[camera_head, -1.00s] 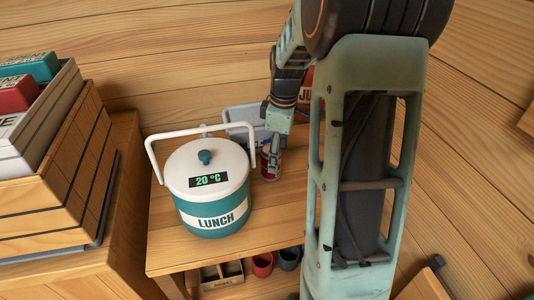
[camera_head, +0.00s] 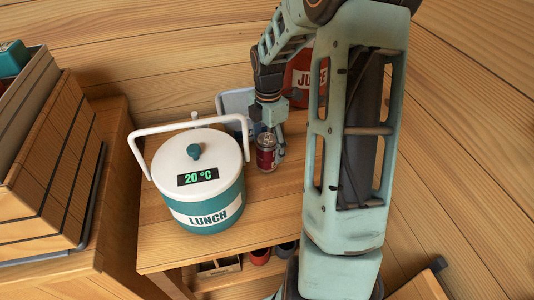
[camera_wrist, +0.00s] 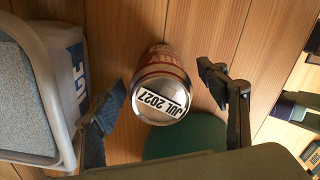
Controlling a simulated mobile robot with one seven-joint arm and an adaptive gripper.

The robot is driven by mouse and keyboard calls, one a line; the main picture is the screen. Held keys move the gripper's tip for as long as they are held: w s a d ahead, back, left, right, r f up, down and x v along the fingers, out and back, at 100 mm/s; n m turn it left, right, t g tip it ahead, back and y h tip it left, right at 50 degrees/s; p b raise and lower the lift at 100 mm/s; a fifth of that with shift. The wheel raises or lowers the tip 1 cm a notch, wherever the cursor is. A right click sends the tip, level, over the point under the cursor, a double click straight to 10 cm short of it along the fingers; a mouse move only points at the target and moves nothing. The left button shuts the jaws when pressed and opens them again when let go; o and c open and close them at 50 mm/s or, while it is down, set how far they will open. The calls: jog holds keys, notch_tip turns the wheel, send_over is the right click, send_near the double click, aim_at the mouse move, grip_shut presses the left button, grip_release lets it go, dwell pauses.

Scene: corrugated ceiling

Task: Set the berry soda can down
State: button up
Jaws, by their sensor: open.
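The berry soda can (camera_head: 266,153) is red with a silver top and stands on the wooden table, right of the lunch cooler. In the wrist view the can (camera_wrist: 162,92) shows its bottom or top end with a "JUL 2027" label, between the fingers. My gripper (camera_head: 273,150) is at the can in the head view. In the wrist view my gripper (camera_wrist: 172,100) is open, with a finger on each side of the can and visible gaps between.
A white and teal lunch cooler (camera_head: 205,185) with a raised white handle stands just left of the can. A grey-blue container (camera_head: 232,104) and a red juice container (camera_head: 303,78) are behind. Cups (camera_head: 260,257) sit on a lower shelf. Bare table (camera_head: 270,215) lies in front.

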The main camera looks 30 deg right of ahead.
aim_at(267, 159)
jog(key=shift+a+f+b, duration=0.2)
jog(key=shift+f+b, duration=0.2)
jog(key=shift+f, duration=2.35)
jog(key=shift+c, duration=0.7)
jog(key=c, duration=1.6)
